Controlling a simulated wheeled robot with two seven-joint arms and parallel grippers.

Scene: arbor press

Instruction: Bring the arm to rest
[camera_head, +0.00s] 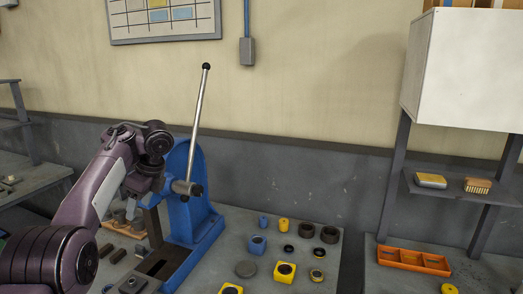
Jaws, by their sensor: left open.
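My left arm comes in from the left, bends at the elbow and reaches down to my left gripper (131,206), which is open. The gripper is just left of the blue arbor press (202,209), in front of its column from this view; its fingertips are small and hard to make out. I cannot tell whether it touches anything. The press's long steel lever (198,125) with a black knob stands nearly upright, leaning slightly right. My right gripper is not in view.
Several blue, yellow and dark round parts (257,244) lie on the bench right of the press. A wooden block (122,230) with pegs is by the gripper. An orange tray (413,260) and a shelf with brushes (478,185) are at right.

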